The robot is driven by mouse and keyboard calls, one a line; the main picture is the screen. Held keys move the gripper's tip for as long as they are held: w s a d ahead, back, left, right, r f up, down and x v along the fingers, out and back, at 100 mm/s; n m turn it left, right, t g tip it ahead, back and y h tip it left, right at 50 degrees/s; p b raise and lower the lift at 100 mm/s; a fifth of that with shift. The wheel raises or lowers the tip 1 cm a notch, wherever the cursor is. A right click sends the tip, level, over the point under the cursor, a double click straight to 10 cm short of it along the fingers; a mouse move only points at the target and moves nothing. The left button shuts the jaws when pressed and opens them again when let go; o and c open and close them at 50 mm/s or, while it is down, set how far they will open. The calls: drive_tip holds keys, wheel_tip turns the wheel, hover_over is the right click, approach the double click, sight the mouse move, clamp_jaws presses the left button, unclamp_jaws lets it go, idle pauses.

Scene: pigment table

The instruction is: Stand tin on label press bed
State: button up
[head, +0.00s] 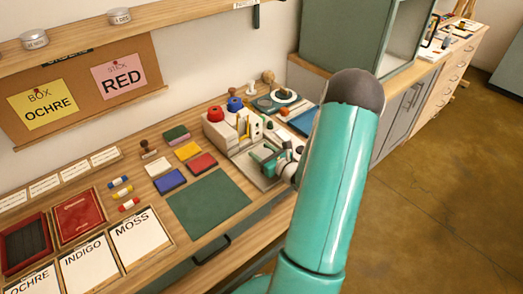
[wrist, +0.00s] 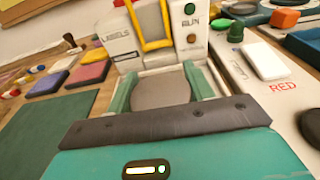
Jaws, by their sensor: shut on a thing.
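The label press (wrist: 128,42) is a pale machine marked LABELS and RUN, with a yellow frame and a green button. In the head view it stands near the table's right back (head: 219,131). My gripper (wrist: 160,80) has its two green fingers shut on a tin, one on each side. The tin (wrist: 162,90) shows a round grey-brown top and is in front of the press face, over the pale bed area (wrist: 146,72). The tin hides most of the bed, so I cannot tell whether it touches it. In the head view, my arm partly hides the gripper (head: 268,160).
A white block (wrist: 264,61) and a green knob stand right of the press, near a RED label. Coloured pads and a dark green mat (head: 208,205) lie to the left. Two tins (head: 33,39) stand on the shelf above. A green cabinet (head: 345,35) stands behind at right.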

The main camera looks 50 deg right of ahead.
drive_tip(key=shift+w+a, duration=0.15)
drive_tip(key=shift+w, duration=0.1)
drive_tip(key=shift+s, duration=0.25)
drive_tip(key=shift+w+f, duration=0.15)
drive_tip(key=shift+f, duration=0.5)
drive_tip(key=o, duration=1)
